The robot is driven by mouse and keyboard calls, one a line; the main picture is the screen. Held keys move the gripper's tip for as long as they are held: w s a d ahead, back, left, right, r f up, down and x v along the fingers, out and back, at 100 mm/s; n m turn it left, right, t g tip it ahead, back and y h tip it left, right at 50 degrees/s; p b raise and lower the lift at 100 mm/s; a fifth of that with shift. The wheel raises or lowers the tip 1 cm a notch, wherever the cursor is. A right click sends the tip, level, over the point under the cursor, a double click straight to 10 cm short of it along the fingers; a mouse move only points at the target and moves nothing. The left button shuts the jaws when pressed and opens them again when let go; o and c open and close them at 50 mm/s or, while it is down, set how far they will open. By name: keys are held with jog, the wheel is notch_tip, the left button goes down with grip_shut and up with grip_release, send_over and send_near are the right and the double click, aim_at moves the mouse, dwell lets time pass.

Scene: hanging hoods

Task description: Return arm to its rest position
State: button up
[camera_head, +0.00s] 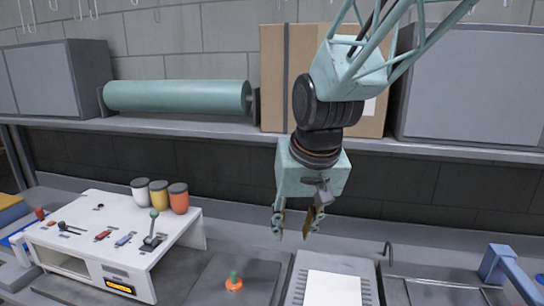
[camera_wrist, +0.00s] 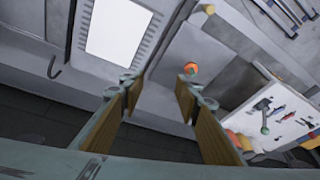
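My gripper (camera_head: 297,222) hangs below the teal arm in the middle of the head view, in front of the shelf and above the workbench. Its two fingers point down and stand apart with nothing between them. In the wrist view my gripper (camera_wrist: 158,82) shows two fingers with wood-coloured inner pads and an empty gap between them. The gripper touches nothing that I can see.
A shelf (camera_head: 200,126) carries a teal roll (camera_head: 178,96), a cardboard box (camera_head: 272,80) and grey cabinets (camera_head: 475,85). Below are a white control panel (camera_head: 120,225), coloured cups (camera_head: 159,194), an orange-and-green knob (camera_head: 234,282), a white sheet (camera_head: 332,289) and a hook (camera_head: 387,250).

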jog(key=s+d+r, duration=0.2)
jog(key=s+d, duration=0.3)
jog(key=s, duration=0.5)
jog(key=s+d+r, duration=0.2)
jog(key=s+d, duration=0.3)
jog(key=s, duration=0.5)
jog(key=s+d+r+h, duration=0.1)
jog(key=s+d, duration=0.4)
jog(key=s, duration=0.5)
jog(key=shift+s+r+m+b, duration=0.2)
jog(key=shift+r+m+b, duration=0.2)
jog(key=shift+r, duration=0.1)
